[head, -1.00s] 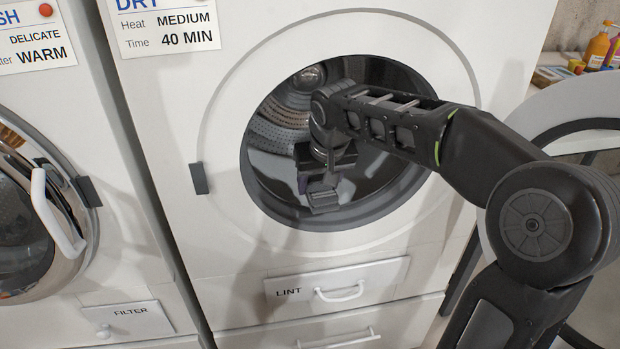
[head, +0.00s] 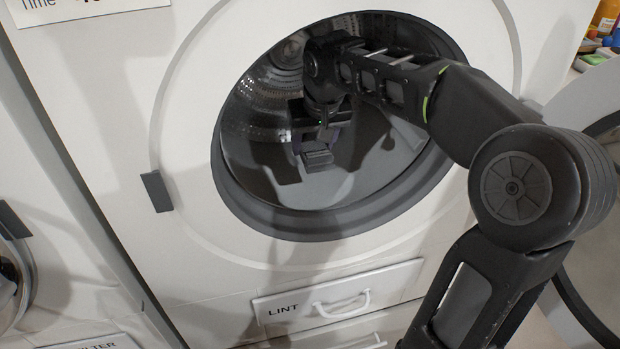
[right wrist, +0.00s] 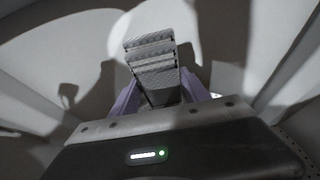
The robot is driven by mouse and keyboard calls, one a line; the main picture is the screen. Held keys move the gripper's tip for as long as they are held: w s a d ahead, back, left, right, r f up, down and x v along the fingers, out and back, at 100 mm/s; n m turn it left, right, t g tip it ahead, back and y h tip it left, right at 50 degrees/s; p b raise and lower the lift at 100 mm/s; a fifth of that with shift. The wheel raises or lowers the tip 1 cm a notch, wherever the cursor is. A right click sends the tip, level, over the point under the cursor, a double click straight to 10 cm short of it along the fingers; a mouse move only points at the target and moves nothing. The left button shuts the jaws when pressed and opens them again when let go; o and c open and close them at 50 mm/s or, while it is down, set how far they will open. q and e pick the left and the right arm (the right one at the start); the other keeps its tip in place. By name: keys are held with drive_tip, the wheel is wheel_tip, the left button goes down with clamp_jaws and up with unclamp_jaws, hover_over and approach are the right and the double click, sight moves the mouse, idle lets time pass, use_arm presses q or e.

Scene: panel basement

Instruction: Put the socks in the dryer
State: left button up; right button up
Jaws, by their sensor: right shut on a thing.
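The dryer (head: 110,150) fills the head view, with its round drum opening facing me. Its round door (head: 590,105) stands open at the right. My right gripper (head: 317,156) is inside the opening, pointing down above the drum's lower wall, and is shut on the socks. In the right wrist view, lavender cloth of the socks (right wrist: 127,101) shows on both sides of the gripper's ribbed finger (right wrist: 150,55). Most of the cloth is hidden behind the gripper. I cannot tell whether it touches the drum. My left gripper is not in view.
The dark rim (head: 262,218) surrounds the opening close to my right arm. The lint drawer (head: 285,308) is below. Another white machine (head: 30,180) stands at the left. Bottles (head: 606,16) stand at the far upper right.

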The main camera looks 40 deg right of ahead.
drive_tip(key=b, duration=0.1)
hover_over(311, 184)
drive_tip(key=s, duration=0.2)
drive_tip(key=shift+w+a+f, duration=0.15)
drive_tip(key=shift+f, duration=1)
drive_tip(key=shift+w+a+f, duration=0.1)
drive_tip(key=shift+f, duration=1.05)
drive_tip(key=shift+f+b, duration=1.15)
drive_tip(key=shift+f, duration=1.4)
drive_tip(key=shift+f, duration=0.2)
drive_tip(key=o, duration=1.5)
drive_tip(key=shift+r, duration=0.15)
